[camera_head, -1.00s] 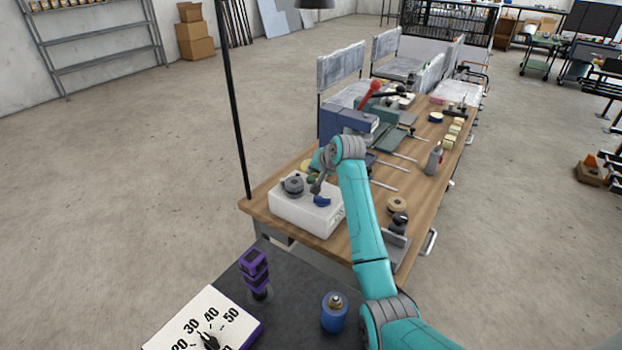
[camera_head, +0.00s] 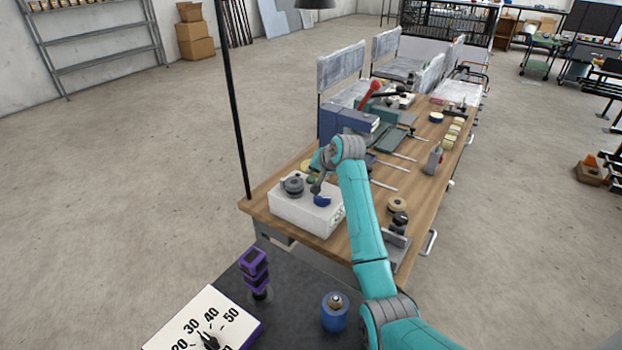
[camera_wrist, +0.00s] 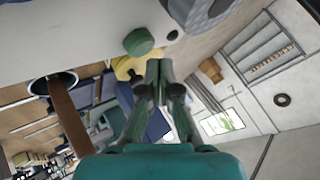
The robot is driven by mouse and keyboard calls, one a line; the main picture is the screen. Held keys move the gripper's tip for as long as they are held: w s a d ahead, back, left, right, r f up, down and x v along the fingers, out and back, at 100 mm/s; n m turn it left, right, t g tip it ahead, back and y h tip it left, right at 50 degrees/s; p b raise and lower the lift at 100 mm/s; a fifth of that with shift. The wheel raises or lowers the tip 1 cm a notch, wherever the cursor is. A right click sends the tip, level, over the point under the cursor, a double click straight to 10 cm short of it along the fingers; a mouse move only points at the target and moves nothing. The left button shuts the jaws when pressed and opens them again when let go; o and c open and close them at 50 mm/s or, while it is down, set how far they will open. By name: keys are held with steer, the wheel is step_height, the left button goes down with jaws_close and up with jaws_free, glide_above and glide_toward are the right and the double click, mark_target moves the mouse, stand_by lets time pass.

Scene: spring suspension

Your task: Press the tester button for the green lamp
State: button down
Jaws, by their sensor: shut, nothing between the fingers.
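The white tester box (camera_head: 300,213) stands on the near left end of the wooden bench in the head view. On its top are a grey round knob (camera_head: 292,185) and a blue rounded part (camera_head: 323,200). In the wrist view, a green round part (camera_wrist: 138,41) sticks out from the white box face (camera_wrist: 75,30); I cannot tell if it is button or lamp. My gripper (camera_wrist: 158,68) is shut and empty, its fingertips beside the green part and seemingly apart from it. In the head view my arm partly hides the box top.
The wooden bench (camera_head: 425,205) holds a blue machine (camera_head: 340,120) behind the box, plus tools and a grey bottle (camera_head: 434,160). A black pole (camera_head: 232,100) rises at the box's left. A purple piece (camera_head: 254,268) and blue cylinder (camera_head: 334,312) stand in front.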

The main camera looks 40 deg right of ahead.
mark_target(313, 179)
steer(key=shift+f, duration=0.2)
steer(key=shift+f, duration=0.25)
steer(key=shift+f, duration=0.55)
stand_by(1.2)
steer(key=shift+r, duration=1)
steer(key=shift+r, duration=2.5)
steer(key=shift+s, duration=0.1)
